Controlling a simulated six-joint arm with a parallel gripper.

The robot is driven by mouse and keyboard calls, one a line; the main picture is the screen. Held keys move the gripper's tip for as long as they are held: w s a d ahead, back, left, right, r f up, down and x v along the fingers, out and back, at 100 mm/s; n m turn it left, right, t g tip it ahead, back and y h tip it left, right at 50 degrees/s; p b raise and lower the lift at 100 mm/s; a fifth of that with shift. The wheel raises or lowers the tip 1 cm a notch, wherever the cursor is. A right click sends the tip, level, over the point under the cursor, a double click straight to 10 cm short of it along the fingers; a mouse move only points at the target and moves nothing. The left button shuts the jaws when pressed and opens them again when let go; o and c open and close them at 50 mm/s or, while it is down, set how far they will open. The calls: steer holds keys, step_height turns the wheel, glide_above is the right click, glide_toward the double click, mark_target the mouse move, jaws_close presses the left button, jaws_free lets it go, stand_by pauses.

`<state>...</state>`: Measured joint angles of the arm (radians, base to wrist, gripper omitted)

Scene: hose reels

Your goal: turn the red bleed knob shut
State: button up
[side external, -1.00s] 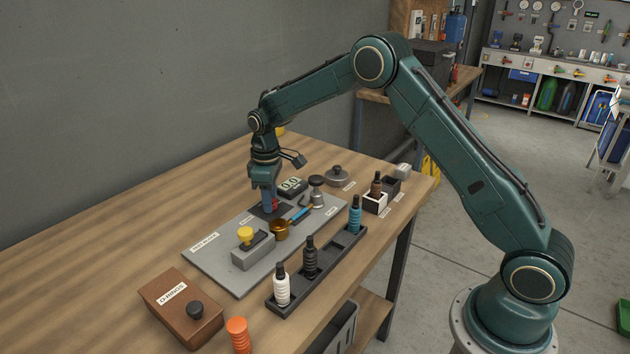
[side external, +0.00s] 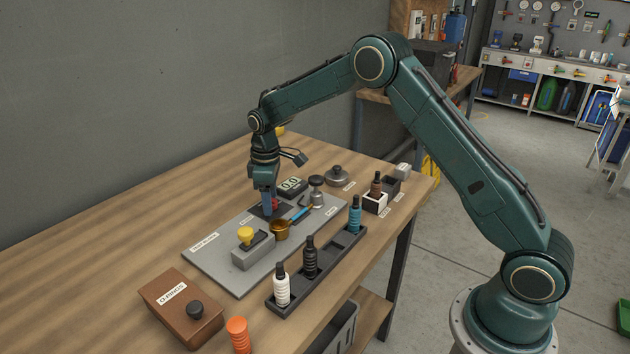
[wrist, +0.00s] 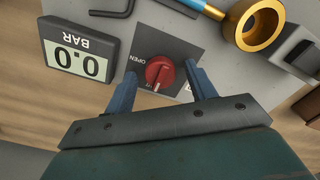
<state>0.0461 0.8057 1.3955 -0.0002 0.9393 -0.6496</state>
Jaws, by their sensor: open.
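The red bleed knob (wrist: 160,73) sits on a dark square plate (wrist: 182,50) with the word OPEN printed beside the knob. A pale pointer line shows on the knob; its exact setting is hard to read. My gripper (wrist: 161,77) is open, with one blue finger on each side of the knob in the wrist view. I cannot tell whether the fingers touch it. In the side view my gripper (side external: 269,208) points down at the grey board, and a bit of the red knob (side external: 276,203) shows beside the fingers. A second label on the plate is mostly hidden by the right finger.
A gauge reading 0.0 BAR (wrist: 79,50) stands close left of the knob in the wrist view. A brass cup (wrist: 255,24) and blue-handled tool (side external: 301,213) lie close by. A yellow-knobbed block (side external: 252,249) and a bottle rack (side external: 318,272) stand nearer the front.

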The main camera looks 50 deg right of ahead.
step_height(320, 180, up, 14)
stand_by(0.9)
